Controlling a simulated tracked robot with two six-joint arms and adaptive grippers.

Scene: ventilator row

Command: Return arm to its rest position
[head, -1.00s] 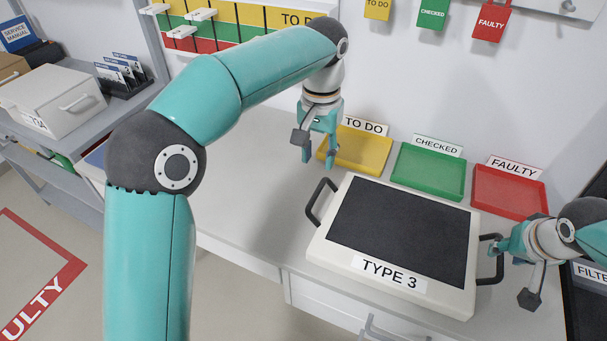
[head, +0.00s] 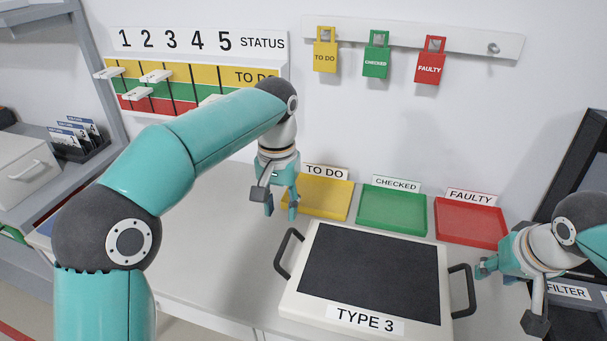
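My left arm comes in from the left and bends down over the table. My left gripper (head: 282,205) hangs above the table, in front of the yellow tray's left end, with its fingers apart and nothing between them. My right gripper (head: 484,268) is at the right, near the right handle of the TYPE 3 device (head: 368,274). Its fingers point left and I cannot tell how far they are parted. The device is a cream case with a dark screen and a dark handle at each side, resting on the table.
Yellow TO DO (head: 328,198), green CHECKED (head: 392,212) and red FAULTY (head: 470,224) trays lie behind the device. Tags hang from a wall rail (head: 480,40). A status board (head: 190,75) is at left. A dark FILTER bin (head: 575,312) stands right. Table left of the device is clear.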

